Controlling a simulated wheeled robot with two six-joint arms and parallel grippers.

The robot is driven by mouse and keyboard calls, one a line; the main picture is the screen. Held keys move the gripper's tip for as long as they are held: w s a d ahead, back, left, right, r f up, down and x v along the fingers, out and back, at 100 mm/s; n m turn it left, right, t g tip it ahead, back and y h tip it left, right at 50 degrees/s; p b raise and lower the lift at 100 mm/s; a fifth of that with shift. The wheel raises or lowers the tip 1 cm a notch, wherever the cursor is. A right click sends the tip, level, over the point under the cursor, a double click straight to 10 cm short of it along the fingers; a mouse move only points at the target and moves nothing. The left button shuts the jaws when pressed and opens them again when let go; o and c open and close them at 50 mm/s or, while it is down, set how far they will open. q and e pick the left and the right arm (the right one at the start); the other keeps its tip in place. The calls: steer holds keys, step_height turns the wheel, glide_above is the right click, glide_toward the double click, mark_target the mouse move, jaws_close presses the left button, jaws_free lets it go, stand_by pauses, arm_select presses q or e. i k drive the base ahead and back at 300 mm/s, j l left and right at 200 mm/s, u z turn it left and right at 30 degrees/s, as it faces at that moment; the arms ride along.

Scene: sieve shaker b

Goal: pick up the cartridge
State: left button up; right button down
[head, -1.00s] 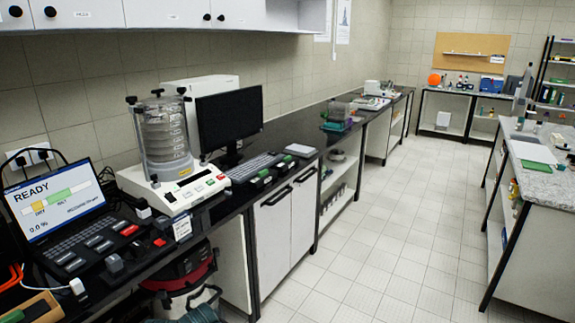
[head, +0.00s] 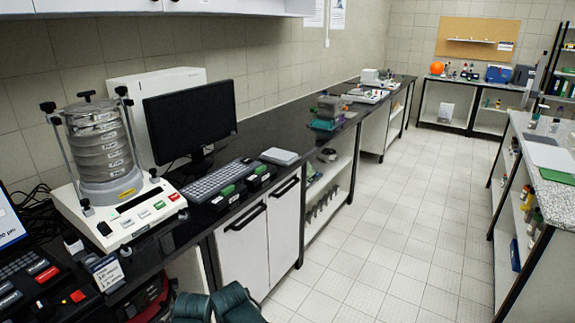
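I cannot tell which thing is the cartridge. Small black blocks with green tops (head: 227,192) lie at the front of the bench beside the keyboard (head: 213,181). Black units with red parts (head: 47,275) lie at the lower left. A sieve shaker (head: 104,165) with a stack of metal sieves stands between them. Two dark green rounded shapes, which look like parts of my arms, show at the bottom edge. No gripper fingers show.
A monitor (head: 190,122) stands behind the keyboard. A small sign (head: 107,271) stands near the bench's front edge. The tiled floor (head: 385,225) is clear between this bench and the right-hand counter (head: 545,190).

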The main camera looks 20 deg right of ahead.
mark_target(264, 172)
steer(key=i+l+z, duration=0.35)
steer(key=i+l, duration=1)
steer(key=i, duration=0.15)
